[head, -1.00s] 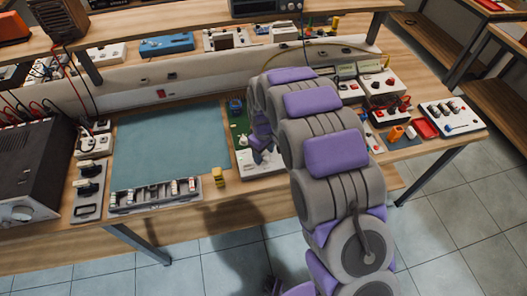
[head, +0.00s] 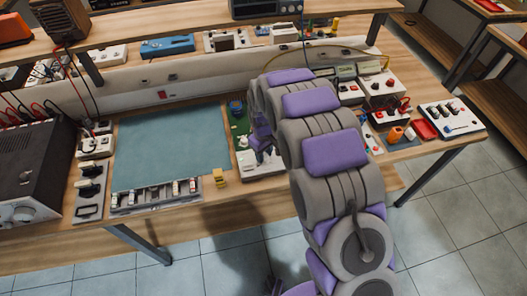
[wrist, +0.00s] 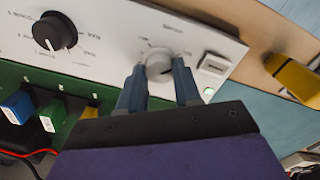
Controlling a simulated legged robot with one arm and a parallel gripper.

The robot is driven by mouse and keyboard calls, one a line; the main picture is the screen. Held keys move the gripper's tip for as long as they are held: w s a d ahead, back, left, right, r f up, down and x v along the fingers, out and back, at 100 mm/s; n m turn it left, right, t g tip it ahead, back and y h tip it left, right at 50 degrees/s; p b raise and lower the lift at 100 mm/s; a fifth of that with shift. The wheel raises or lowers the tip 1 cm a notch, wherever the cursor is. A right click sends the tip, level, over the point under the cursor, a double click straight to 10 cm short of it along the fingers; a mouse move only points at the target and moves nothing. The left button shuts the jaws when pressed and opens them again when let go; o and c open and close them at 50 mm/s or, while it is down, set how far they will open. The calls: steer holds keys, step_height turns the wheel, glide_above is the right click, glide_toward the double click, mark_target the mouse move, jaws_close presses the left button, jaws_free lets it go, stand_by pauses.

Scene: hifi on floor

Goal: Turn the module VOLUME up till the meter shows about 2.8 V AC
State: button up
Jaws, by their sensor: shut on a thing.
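The module is a white panel (wrist: 100,35) with a green board (wrist: 70,85) beside it in the wrist view. It has a black knob (wrist: 55,32) with a white pointer line at left and a silver-grey knob (wrist: 158,66) at right; the lettering is too small to read. My gripper (wrist: 159,63) has its two fingers shut on the silver-grey knob, one on each side. In the head view the module's white panel (head: 258,166) is partly hidden by my arm. No meter reading is legible in either view.
A green lamp glows by a small white switch (wrist: 214,65). A yellow block (head: 220,178) stands right of the blue-green mat (head: 170,145), whose surface is clear. Blue and green plugs with a red wire lie close by. Boxes with red parts (head: 385,88) stand to the right.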

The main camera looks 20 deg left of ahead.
steer(key=m+p, duration=0.3)
steer(key=m, duration=0.2)
steer(key=shift+r+p, duration=0.15)
steer(key=shift+p, duration=0.15)
steer(key=m+p, duration=0.2)
steer(key=m, duration=0.2)
steer(key=shift+w+m, duration=0.1)
steer(key=shift+m, duration=0.2)
steer(key=m+p, duration=0.1)
steer(key=m, duration=0.8)
steer(key=shift+m, duration=0.3)
steer(key=o, duration=1)
steer(key=shift+a, duration=0.1)
steer(key=shift+o, duration=0.2)
